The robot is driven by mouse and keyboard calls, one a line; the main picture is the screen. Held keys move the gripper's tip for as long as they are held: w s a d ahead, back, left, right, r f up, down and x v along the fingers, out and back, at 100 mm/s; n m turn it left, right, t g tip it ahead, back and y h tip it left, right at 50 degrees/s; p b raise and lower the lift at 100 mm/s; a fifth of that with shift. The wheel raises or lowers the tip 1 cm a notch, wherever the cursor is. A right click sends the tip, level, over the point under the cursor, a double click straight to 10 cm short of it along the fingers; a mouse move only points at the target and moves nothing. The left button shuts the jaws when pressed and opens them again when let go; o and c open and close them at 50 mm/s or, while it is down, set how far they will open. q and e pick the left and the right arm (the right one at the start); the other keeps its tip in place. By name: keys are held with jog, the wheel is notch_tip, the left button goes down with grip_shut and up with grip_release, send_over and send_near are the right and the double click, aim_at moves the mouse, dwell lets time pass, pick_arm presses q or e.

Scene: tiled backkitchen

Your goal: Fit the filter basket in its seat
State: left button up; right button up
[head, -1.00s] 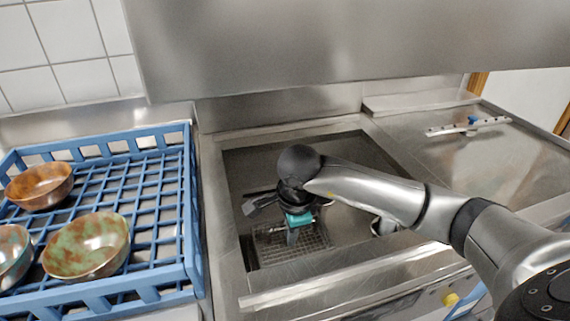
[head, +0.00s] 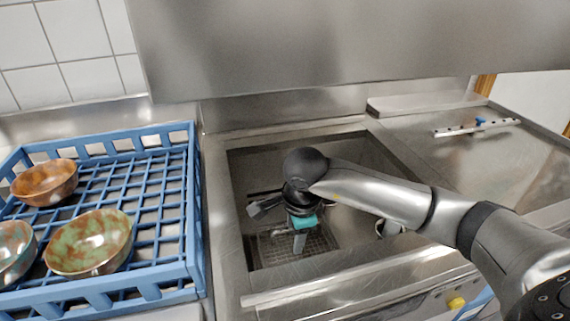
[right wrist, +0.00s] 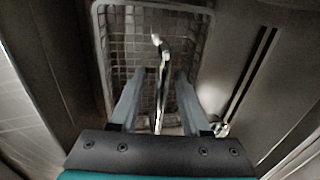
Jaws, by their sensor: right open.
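The filter basket is a grey wire-mesh basket (head: 322,241) low in the steel sink, partly hidden by my right gripper in the head view. In the right wrist view the basket (right wrist: 117,48) lies beyond the fingers, with a thin upright metal handle (right wrist: 162,75) rising from it. My right gripper (head: 299,250) points down over the basket. Its two fingers (right wrist: 157,92) are open, one on each side of the handle, with gaps showing. I cannot make out the seat or whether the basket is in it. My left gripper is not in view.
The sink's steel rim (head: 230,235) surrounds the work. A blue crate (head: 198,235) with several bowls (head: 90,243) stands at the left. A steel hood (head: 330,50) hangs above.

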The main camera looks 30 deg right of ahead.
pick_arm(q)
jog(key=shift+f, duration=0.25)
pick_arm(e)
jog(key=shift+f, duration=0.3)
jog(key=p+v, duration=0.3)
jog(key=v, duration=0.1)
jog(key=shift+s+a+r, duration=0.2)
jog(key=shift+r, duration=0.15)
pick_arm(q)
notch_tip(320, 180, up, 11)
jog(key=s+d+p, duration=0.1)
jog(key=p, duration=0.7)
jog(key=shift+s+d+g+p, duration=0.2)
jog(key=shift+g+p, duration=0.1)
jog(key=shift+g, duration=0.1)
pick_arm(e)
jog(key=v, duration=1.1)
jog(key=shift+w+r, duration=0.15)
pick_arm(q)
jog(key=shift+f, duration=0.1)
pick_arm(e)
jog(key=shift+d, duration=0.2)
